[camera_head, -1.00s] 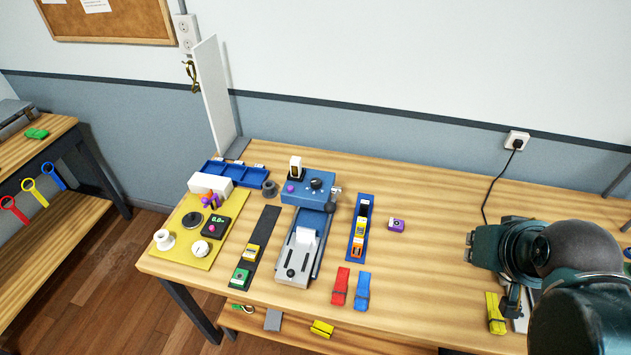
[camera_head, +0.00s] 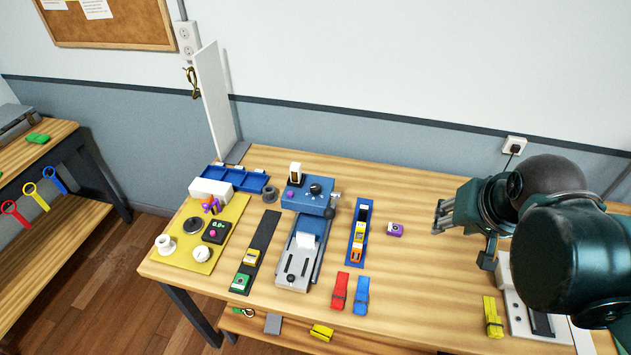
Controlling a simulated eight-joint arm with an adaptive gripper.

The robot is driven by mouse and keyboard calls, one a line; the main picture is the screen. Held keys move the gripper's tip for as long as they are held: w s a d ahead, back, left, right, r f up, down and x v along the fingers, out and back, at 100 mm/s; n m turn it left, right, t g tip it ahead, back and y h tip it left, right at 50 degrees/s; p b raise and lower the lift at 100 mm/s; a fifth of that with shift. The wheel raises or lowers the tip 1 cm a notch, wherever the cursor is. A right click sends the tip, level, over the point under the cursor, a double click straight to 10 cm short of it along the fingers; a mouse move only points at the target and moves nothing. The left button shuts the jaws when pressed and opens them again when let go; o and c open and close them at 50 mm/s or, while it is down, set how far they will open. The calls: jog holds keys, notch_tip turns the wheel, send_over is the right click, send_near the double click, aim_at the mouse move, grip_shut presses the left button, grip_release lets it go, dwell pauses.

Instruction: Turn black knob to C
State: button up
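A black knob (camera_head: 315,188) sits on top of the blue machine (camera_head: 300,206), right of a small purple button (camera_head: 291,195). The letter marks around it are too small to read, so I cannot tell where it points. A flat black disc (camera_head: 193,225) lies on the yellow board (camera_head: 190,256) farther left. My gripper (camera_head: 438,216) is above the right part of the table, its fingers pointing left. It is well apart from the knob and touches nothing that I can see. The finger opening is too small to judge.
Red (camera_head: 339,291) and blue (camera_head: 361,295) clips lie in front. A white upright panel (camera_head: 215,105) stands at the back left. The back right tabletop is clear.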

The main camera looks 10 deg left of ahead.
jog(key=w+a+r+g+p, duration=0.1)
jog(key=w+a+r+p, duration=0.1)
jog(key=w+a, duration=0.4)
jog(key=m+g+p, duration=0.4)
jog(key=g+p, duration=0.1)
jog(key=p, duration=0.1)
send_over(315, 187)
jog(key=shift+h, duration=0.3)
notch_tip(315, 187, down, 9)
jog(key=shift+w+f, duration=0.1)
jog(key=shift+f+p, duration=0.3)
jog(key=shift+f, duration=3.55)
